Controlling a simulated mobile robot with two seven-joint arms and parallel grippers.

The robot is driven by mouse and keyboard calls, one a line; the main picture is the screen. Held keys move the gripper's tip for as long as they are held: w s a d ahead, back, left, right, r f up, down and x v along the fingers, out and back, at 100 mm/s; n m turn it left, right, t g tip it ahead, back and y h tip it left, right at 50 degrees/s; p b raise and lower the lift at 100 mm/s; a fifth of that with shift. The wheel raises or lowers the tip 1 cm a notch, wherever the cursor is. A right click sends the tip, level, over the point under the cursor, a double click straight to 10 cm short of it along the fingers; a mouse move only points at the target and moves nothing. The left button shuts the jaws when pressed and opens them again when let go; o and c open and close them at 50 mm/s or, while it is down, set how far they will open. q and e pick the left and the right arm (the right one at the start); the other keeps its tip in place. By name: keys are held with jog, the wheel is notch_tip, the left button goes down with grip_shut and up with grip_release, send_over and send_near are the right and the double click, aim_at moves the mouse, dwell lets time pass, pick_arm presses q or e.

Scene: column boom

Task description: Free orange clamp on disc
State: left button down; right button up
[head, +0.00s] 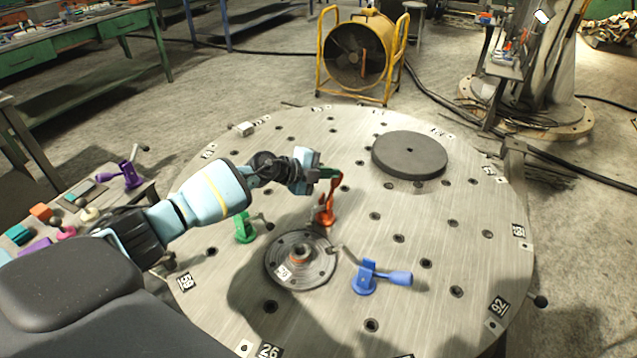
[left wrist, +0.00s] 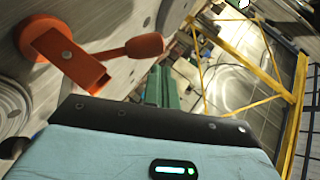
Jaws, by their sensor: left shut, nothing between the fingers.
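The orange clamp (head: 327,212) stands on the round metal table, just behind the flanged disc (head: 287,278). In the left wrist view its orange body (left wrist: 72,62) and paddle-shaped handle (left wrist: 140,47) show at upper left. My left gripper (head: 329,173) is shut and empty, with its tips close to the top of the orange clamp; I cannot tell whether they touch it. The green fingers also show in the left wrist view (left wrist: 162,88). A blue clamp (head: 367,279) sits right of the disc, its metal arm reaching the rim. A green clamp (head: 244,229) stands at left. My right gripper is out of view.
A dark round plate (head: 409,156) lies on the table (head: 440,215) at back right. A yellow fan (head: 358,55) stands on the floor behind. A side bench at left holds a purple clamp (head: 131,176) and small coloured parts. The table's right side is mostly clear.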

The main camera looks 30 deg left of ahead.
pick_arm(q)
jog(key=shift+w+f, duration=0.55)
jog(key=shift+w, duration=0.3)
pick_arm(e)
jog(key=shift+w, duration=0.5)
pick_arm(q)
jog(key=shift+w, duration=0.1)
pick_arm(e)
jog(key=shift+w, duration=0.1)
pick_arm(q)
jog(key=shift+a, duration=0.1)
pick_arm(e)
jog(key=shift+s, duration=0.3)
